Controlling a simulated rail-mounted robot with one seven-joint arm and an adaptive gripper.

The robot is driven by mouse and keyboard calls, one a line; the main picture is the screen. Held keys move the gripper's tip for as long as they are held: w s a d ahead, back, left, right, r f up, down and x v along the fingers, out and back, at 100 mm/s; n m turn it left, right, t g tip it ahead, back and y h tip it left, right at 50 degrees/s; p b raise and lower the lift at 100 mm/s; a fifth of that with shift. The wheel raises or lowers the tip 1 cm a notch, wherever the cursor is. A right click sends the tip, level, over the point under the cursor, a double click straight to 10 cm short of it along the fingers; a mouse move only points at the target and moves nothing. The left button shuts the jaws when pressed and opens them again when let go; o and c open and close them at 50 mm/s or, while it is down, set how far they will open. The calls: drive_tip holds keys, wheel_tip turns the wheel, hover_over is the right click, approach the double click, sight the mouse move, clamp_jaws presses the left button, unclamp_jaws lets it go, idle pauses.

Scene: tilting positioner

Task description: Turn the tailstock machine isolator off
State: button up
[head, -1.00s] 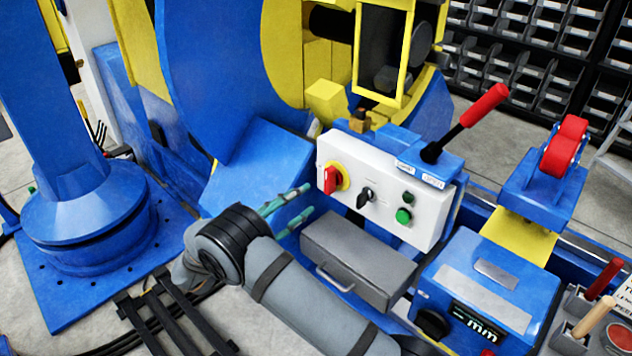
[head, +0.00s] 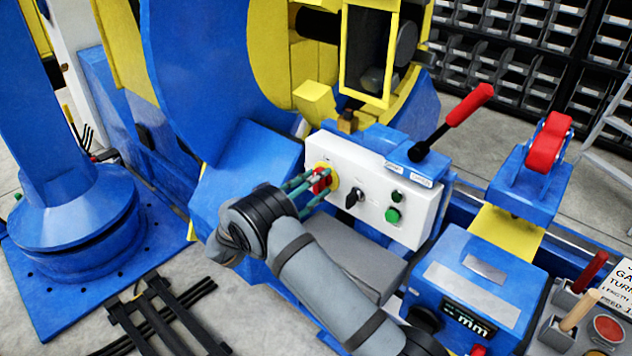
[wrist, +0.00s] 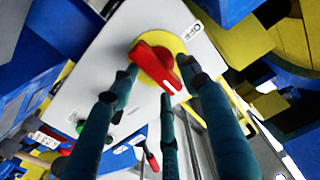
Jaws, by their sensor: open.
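The isolator is a red knob (head: 320,182) on a yellow round plate (head: 333,174), at the left end of the white control panel (head: 372,208). It also shows in the wrist view as a red bar handle (wrist: 155,66) slanting from upper left to lower right on the yellow plate (wrist: 178,46). My gripper (head: 308,186) is open, with its teal fingers reaching the knob from the front left. In the wrist view my gripper's fingers (wrist: 160,78) stand on different sides of the handle. Contact cannot be told. In the head view the fingers hide part of the knob.
A black selector (head: 354,198) and green buttons (head: 392,214) sit right of the isolator. A red-handled lever (head: 455,118) rises above the panel. A grey drawer box (head: 345,252) lies below, behind my arm. The blue tilting positioner (head: 200,80) stands close at upper left.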

drive_tip(key=c, duration=0.3)
drive_tip(key=c, duration=0.8)
clamp_jaws()
drive_tip(key=shift+n, duration=0.3)
drive_tip(key=shift+w+a+f+n+b, duration=0.1)
drive_tip(key=shift+w+a+n+b, duration=0.25)
drive_tip(key=shift+n, duration=2.5)
drive_tip(key=shift+w+a+f+n+b, duration=0.1)
drive_tip(key=shift+n+b, duration=0.4)
drive_tip(key=shift+n, duration=2.4)
drive_tip(key=shift+w+a+f+n+b, duration=0.15)
drive_tip(key=shift+a+n+b, duration=0.2)
drive_tip(key=shift+n, duration=2.5)
drive_tip(key=shift+d, duration=0.1)
